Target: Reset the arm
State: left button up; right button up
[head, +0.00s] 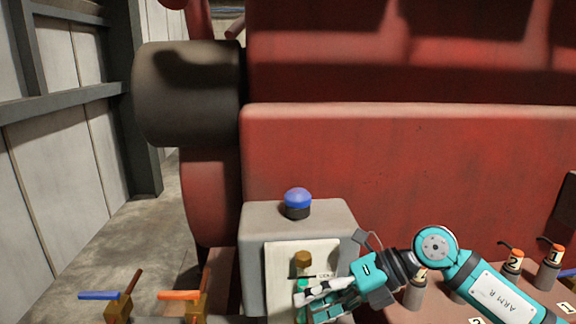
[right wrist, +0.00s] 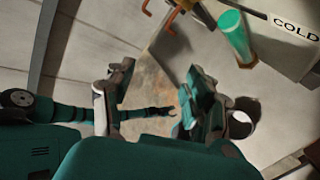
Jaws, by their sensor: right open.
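My right arm, teal and marked ARM R, reaches in from the lower right in the head view. Its gripper (head: 310,299) is in front of the pale panel of a grey box, close to a green tube with a brass cap (head: 302,257) that it partly hides. In the right wrist view the right gripper (right wrist: 160,80) has its fingers apart with nothing between them. The green tube (right wrist: 235,37) is beyond the right finger, apart from it. A dark arm with a claw-like end (right wrist: 160,112) shows low there, probably my left; its jaws are too small to judge.
The grey box (head: 259,220) carries a blue dome (head: 297,197). Valves with blue (head: 100,295) and orange (head: 180,295) handles stand lower left. Numbered cans (head: 513,261) stand at right. The red engine (head: 400,160) fills the back. Bare floor (head: 130,240) lies at left.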

jog(key=s+a+r+m+t+y, duration=0.1)
jog(key=a+r+m+t+y, duration=0.55)
jog(key=r+y, duration=0.25)
jog(key=w+d+f+m+t+h, duration=0.2)
jog(key=d+f+m+t+h, duration=0.45)
jog(key=m, duration=0.55)
jog(key=w+d+f+m+t+h, duration=0.35)
jog(key=d+m+t+h, duration=0.35)
jog(key=m+h, duration=0.4)
jog(key=s+d+f+m+g+h, duration=0.2)
jog(key=s+d+f+m+g, duration=0.1)
jog(key=f, duration=0.3)
jog(key=s+d+f+m+g+h, duration=0.1)
jog(key=s+d+f+m+g, duration=0.15)
jog(key=f, duration=0.25)
jog(key=s+d+f+m+g, duration=0.2)
jog(key=s+f+g, duration=0.5)
jog(key=s, duration=0.5)
jog(key=s+d+f+m+g, duration=0.1)
jog(key=s+f+g, duration=0.3)
jog(key=s+f, duration=0.6)
notch_tip(320, 180, down, 25)
jog(key=s+g, duration=0.1)
jog(key=s, duration=0.1)
jog(key=s+d+f+g, duration=0.1)
jog(key=s+d+f, duration=0.2)
jog(key=s+f, duration=1.2)
jog(key=shift+s+f, duration=0.4)
jog(key=shift+s, duration=0.5)
